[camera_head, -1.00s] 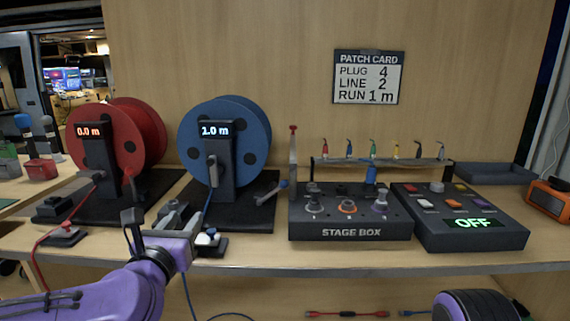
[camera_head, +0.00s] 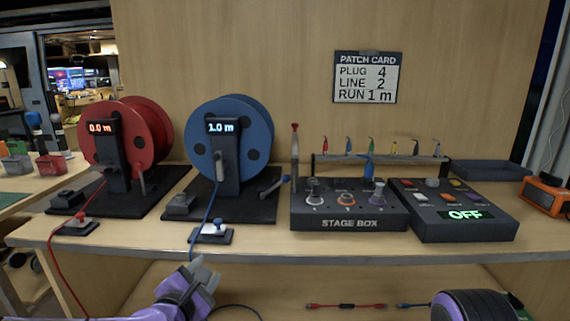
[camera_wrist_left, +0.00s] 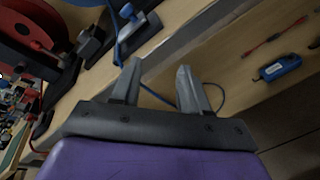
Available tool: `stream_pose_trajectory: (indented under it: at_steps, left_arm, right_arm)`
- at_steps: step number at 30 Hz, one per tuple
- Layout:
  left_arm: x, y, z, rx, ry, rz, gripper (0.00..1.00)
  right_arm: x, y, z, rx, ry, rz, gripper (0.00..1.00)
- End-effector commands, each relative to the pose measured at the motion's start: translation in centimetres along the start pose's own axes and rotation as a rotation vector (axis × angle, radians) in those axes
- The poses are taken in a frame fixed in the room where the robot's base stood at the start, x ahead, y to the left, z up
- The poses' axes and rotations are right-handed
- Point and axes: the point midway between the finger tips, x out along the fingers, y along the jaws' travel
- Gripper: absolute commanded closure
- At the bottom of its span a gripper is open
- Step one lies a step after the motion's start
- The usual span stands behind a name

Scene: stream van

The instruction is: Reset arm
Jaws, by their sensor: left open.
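My left gripper (camera_head: 203,272) is below and in front of the table's front edge in the head view, under the blue reel. In the left wrist view its two fingers (camera_wrist_left: 158,88) are apart with nothing between them. A purple and black part of my right arm (camera_head: 474,306) shows at the lower right of the head view. The right gripper's fingers are not visible.
The red reel (camera_head: 155,128) reads 0.0 m and the blue reel (camera_head: 255,118) reads 1.0 m. A blue cable (camera_head: 205,215) hangs over the table edge (camera_head: 330,258). The stage box (camera_head: 349,222) and a switch panel reading OFF (camera_head: 465,232) stand right. Cables lie on the lower shelf.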

Motion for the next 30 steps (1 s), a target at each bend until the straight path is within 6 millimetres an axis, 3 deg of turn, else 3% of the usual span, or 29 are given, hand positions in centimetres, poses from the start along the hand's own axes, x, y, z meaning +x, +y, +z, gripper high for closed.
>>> stream_pose_trajectory:
  at_steps: [5, 6, 9, 13, 18, 24, 25, 27, 30]
  left_arm:
    - [-0.8, -10.1, -6.5, 0.400, 0.103, -0.229, 0.55]
    - [-1.5, -12.7, -8.8, 0.512, 0.127, -0.301, 0.55]
    - [-4.5, -18.7, -15.1, 0.799, 0.174, -0.498, 0.55]
    - [-9.8, -23.5, -22.9, 1.115, 0.204, -0.740, 0.55]
    - [-16.2, -25.4, -30.7, 1.397, 0.227, -0.986, 0.55]
    - [-22.9, -25.2, -37.0, 1.642, 0.232, -1.213, 0.55]
    - [-24.0, -26.1, -37.2, 1.661, 0.204, -1.249, 0.55]
    - [-24.4, -23.5, -34.7, 1.642, 0.216, -1.234, 0.55]
    - [-25.1, -21.6, -32.8, 1.640, 0.217, -1.233, 0.55]
  right_arm:
    - [0.0, 0.0, 0.0, 0.000, 0.000, 0.000, 1.00]
    - [0.0, 0.0, 0.0, 0.000, 0.000, 0.000, 1.00]
    - [0.0, 0.0, 0.0, 0.000, 0.000, 0.000, 1.00]
    - [0.0, 0.0, 0.0, 0.000, 0.000, 0.000, 1.00]
    - [0.0, 0.0, 0.0, 0.000, 0.000, 0.000, 1.00]
    - [0.0, 0.0, 0.0, 0.000, 0.000, 0.000, 1.00]
    - [0.0, 0.0, 0.0, 0.000, 0.000, 0.000, 1.00]
    - [-3.2, 0.3, -1.3, 0.000, -0.001, 0.000, 1.00]
    - [-5.8, 0.5, -2.4, 0.000, 0.001, -0.001, 1.00]
